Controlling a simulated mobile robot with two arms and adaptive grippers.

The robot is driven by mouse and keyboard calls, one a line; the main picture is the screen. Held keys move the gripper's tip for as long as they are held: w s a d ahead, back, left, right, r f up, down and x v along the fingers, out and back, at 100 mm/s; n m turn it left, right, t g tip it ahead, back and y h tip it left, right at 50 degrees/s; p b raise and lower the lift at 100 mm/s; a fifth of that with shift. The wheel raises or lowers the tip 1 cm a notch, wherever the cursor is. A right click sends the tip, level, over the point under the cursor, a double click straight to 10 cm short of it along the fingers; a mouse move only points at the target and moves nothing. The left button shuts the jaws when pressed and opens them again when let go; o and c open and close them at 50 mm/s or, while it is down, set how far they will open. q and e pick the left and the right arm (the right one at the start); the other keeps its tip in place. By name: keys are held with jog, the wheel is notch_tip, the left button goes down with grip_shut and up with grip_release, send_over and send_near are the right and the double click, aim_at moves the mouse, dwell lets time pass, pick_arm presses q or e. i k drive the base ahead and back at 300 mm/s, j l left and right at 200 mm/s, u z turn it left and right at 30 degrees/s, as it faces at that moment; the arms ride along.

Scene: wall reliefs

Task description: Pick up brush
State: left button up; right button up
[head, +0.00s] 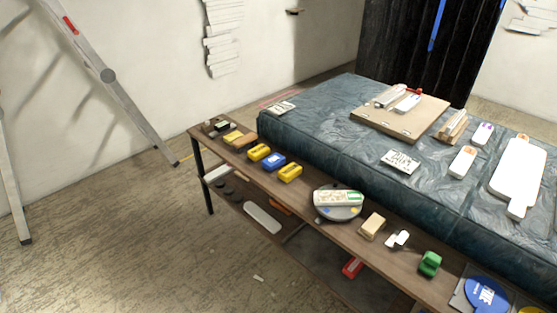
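I cannot single out the brush for sure at this distance. Small brush-like or block-like pieces lie at the far left end of the narrow wooden shelf (345,240): a dark piece with a pale top (221,126), a yellow piece (233,137) and a tan-brown piece (245,142). On the wooden board (405,123) on the covered table, a white roll-like item with a red part (390,95) lies; its kind is unclear. Neither of my grippers is in view.
A table under dark plastic sheeting (330,115) stands behind the shelf. Yellow and blue blocks (273,162), a round grey tool (338,203) and a green tape dispenser (430,263) sit on the shelf. A ladder (120,90) stands at left. The floor (130,250) in front is mostly clear.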

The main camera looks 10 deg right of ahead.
aim_at(246, 142)
jog(key=i+j+z, duration=0.3)
jog(key=i, duration=0.4)
jog(key=i+j+z, duration=0.35)
jog(key=i+j, duration=0.2)
jog(key=i, duration=0.1)
